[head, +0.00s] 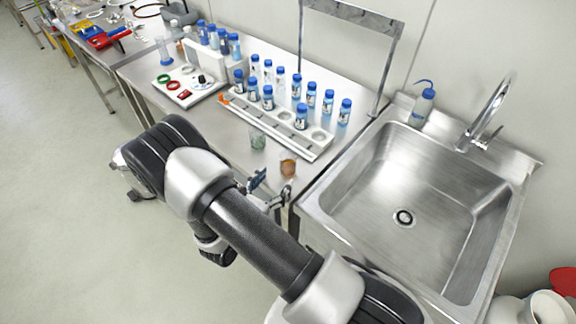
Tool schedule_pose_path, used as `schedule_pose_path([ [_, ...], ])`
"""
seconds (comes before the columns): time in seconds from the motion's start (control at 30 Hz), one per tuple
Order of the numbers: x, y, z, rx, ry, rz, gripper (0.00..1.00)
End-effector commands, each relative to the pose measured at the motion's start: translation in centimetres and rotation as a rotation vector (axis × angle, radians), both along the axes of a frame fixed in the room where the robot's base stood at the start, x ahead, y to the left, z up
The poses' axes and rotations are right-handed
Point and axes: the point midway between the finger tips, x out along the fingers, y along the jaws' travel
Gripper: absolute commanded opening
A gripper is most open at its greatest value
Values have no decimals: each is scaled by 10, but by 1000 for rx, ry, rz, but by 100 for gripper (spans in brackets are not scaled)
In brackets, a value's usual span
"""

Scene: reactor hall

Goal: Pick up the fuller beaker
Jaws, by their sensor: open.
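Two small glass beakers stand near the front edge of the steel bench. One beaker with greenish contents (258,139) is farther from me. The other beaker with orange-brown contents (288,166) is nearer the sink-side corner. The contents are too small to compare levels with certainty. My gripper (269,187) is open and empty at the bench's front edge. My arm hides part of the bench edge and floor.
A white rack (290,133) with several blue-capped bottles stands behind the beakers. A white tray (188,88) with coloured rings lies to the left. A steel sink (420,200) with a tap (488,115) is on the right. A wash bottle (423,106) stands at its back.

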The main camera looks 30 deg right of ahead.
Motion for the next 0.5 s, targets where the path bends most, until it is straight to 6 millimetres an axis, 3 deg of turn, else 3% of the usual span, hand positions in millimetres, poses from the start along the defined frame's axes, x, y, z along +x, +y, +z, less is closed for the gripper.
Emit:
schedule_pose_path([
  [0.27, 12, -20, -3, 1, -3, -2, 68],
  [0.5, 29, -51, -6, 1, -3, -5, 68],
])
